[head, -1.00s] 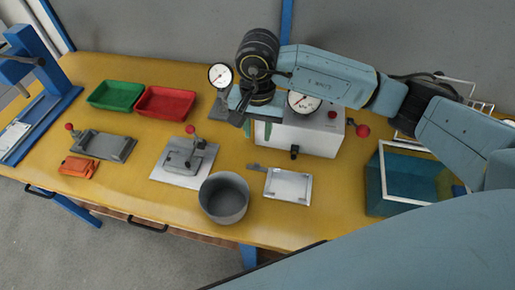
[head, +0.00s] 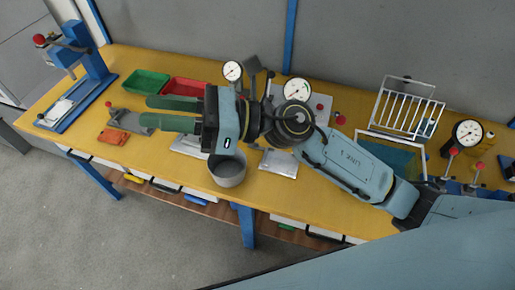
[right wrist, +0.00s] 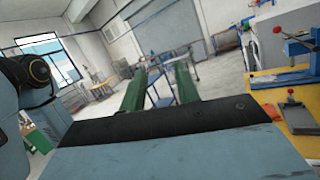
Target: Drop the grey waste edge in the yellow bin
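My right gripper (head: 147,111) reaches left above the bench in the head view, its two long green fingers apart with nothing between them. In the right wrist view the same fingers (right wrist: 158,88) show apart and empty, pointing out over the room. I cannot make out the grey waste edge for certain; the arm covers part of the bench around the pale plate (head: 279,163). No yellow bin shows clearly; a small yellow piece (head: 133,178) sits under the bench's front edge, but I cannot tell what it is. My left gripper is not in view.
The yellow bench (head: 315,207) holds a grey round pot (head: 229,173), green tray (head: 146,84), red tray (head: 187,88), orange block (head: 113,137) and blue press (head: 92,65). A teal-sided box (head: 390,156) and white rack (head: 408,108) stand right. Floor in front is open.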

